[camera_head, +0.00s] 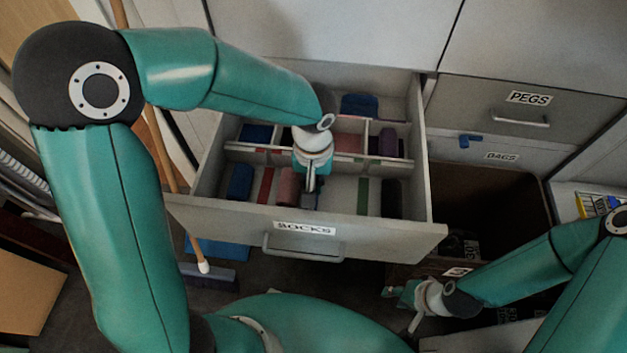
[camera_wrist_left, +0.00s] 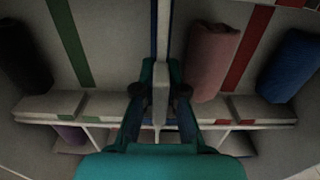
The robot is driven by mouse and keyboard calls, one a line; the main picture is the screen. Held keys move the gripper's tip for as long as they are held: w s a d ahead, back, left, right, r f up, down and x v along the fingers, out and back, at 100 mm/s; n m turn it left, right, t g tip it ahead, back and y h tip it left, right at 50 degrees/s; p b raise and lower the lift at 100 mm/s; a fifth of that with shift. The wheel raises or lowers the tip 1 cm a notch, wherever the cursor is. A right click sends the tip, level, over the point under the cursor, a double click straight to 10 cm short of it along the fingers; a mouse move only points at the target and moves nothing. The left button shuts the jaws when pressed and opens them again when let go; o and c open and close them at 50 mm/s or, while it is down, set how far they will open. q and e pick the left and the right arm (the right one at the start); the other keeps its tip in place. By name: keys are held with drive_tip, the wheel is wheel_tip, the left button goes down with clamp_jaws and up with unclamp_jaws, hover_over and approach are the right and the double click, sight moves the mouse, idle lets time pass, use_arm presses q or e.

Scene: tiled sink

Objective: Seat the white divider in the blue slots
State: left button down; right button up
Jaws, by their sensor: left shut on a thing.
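The white divider (camera_wrist_left: 161,92) is a thin panel seen nearly edge-on in the left wrist view, between the fingers of my left gripper (camera_wrist_left: 161,106). The gripper (camera_head: 311,188) is shut on it, pointing down into the open drawer labelled SOCKS (camera_head: 230,212). A narrow blue stripe (camera_wrist_left: 154,28) runs along the drawer floor beside the divider. The slots themselves are mostly hidden by the gripper, and I cannot tell whether the divider sits in them. My right gripper (camera_head: 393,292) is low, outside the drawer's front right; its fingers are too small to read.
A pink roll (camera_wrist_left: 211,60) lies close to the divider, with a blue roll (camera_wrist_left: 291,65) beyond a red stripe (camera_wrist_left: 248,48). A dark roll (camera_wrist_left: 22,55) lies past the green stripe (camera_wrist_left: 70,42). A cross partition (camera_head: 254,153) splits the drawer. An open bin space (camera_head: 485,205) is at right.

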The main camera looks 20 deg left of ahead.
use_arm(q)
drive_tip(key=c, duration=1.2)
unclamp_jaws()
drive_tip(key=shift+c, duration=0.2)
drive_tip(key=shift+r, duration=0.2)
wheel_tip(320, 180, up, 12)
drive_tip(key=shift+f+p, duration=0.1)
drive_tip(key=shift+p, duration=1.1)
drive_tip(key=shift+w, duration=0.1)
